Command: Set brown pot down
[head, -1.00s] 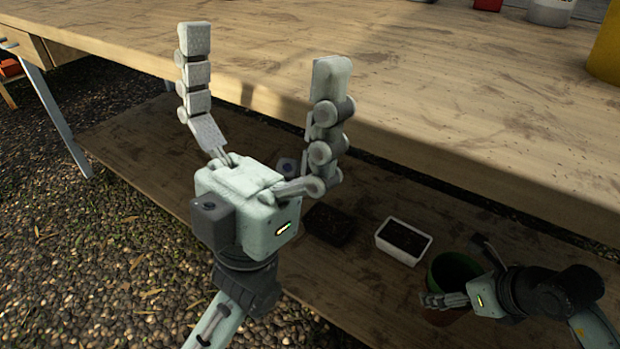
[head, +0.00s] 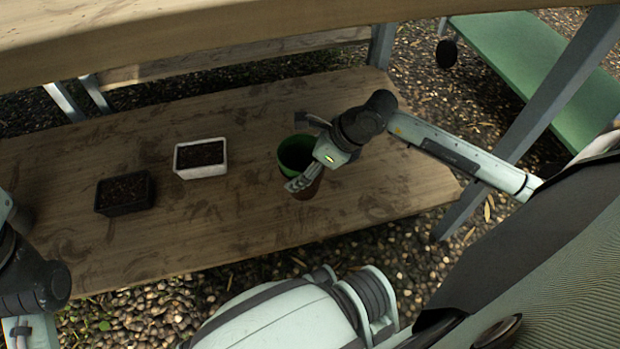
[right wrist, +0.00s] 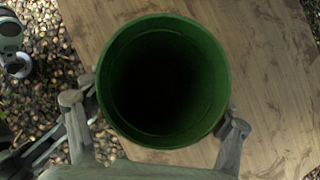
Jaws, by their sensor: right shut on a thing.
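The brown pot (head: 312,190) is on or just above the lower wooden shelf, right of the white planter; I cannot tell whether its base touches. Its outer wall shows only low down, while a green rim and inside (head: 292,150) show at its top. My right gripper (head: 303,153) is shut on the pot, with its fingers on either side. In the right wrist view the green rim (right wrist: 219,60) faces the camera, between the fingers (right wrist: 155,112), and its inside is dark. My left gripper is out of view; only part of the left arm shows.
A white planter (head: 201,175) and a black tray (head: 125,208), both holding dark soil, stand on the lower shelf (head: 240,220) to the left. A table leg (head: 530,115) and green surface (head: 530,50) lie right. Shelf around the pot is bare.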

